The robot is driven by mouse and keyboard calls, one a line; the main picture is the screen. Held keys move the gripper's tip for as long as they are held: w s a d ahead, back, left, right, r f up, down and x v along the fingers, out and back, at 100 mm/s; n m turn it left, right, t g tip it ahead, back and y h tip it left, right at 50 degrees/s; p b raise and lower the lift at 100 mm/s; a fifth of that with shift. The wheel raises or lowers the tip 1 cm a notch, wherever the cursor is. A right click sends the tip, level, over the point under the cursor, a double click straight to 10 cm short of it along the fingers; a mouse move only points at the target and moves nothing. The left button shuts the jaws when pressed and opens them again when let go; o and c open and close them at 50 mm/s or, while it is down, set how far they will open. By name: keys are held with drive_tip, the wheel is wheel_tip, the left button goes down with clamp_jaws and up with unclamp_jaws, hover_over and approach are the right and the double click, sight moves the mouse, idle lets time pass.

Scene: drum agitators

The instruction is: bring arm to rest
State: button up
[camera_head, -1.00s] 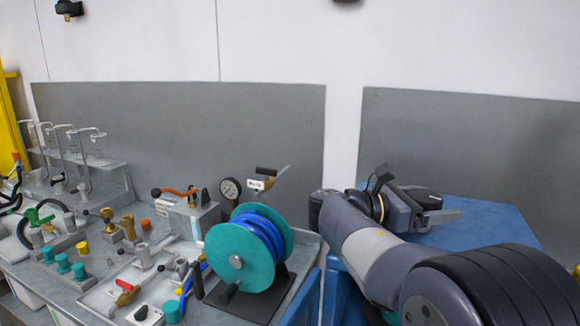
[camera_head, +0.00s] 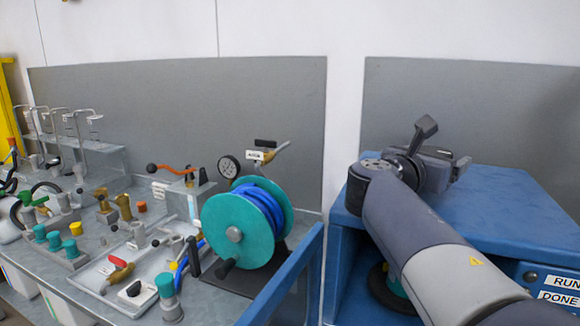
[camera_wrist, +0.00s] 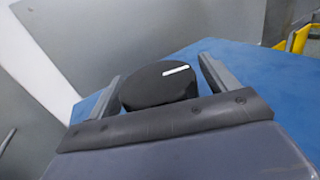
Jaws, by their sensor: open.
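My arm reaches up from the lower right in the head view, over a blue cabinet (camera_head: 490,205). My gripper (camera_head: 463,165) is at its far end, pointing right above the cabinet top. In the wrist view my gripper (camera_wrist: 158,70) has its two grey fingers spread apart. A black round knob with a white line (camera_wrist: 160,88) shows between the fingers, with the blue top behind it. I cannot tell whether the fingers touch it. The knob is not distinguishable in the head view.
A teal reel with blue hose (camera_head: 240,230) stands left of the cabinet. A grey bench (camera_head: 75,265) holds several valves and fittings. A grey panel (camera_head: 180,120) stands behind. Yellow parts (camera_wrist: 300,38) show at the wrist view's upper right.

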drive_tip(key=shift+w+a+n+t+y, duration=0.15)
drive_tip(key=shift+n+t+y, duration=1.75)
drive_tip(key=shift+y, duration=0.4)
drive_tip(key=shift+w+a+r+n+t+y+p, duration=0.1)
drive_tip(key=shift+n+t+y+p, duration=0.4)
drive_tip(key=shift+n+y, duration=0.5)
drive_tip(key=shift+a+n+t+y+p, duration=0.1)
drive_tip(key=shift+n+t+y+p, duration=0.4)
drive_tip(key=shift+y, duration=0.8)
drive_tip(key=shift+n+y, duration=0.3)
drive_tip(key=shift+a, duration=0.15)
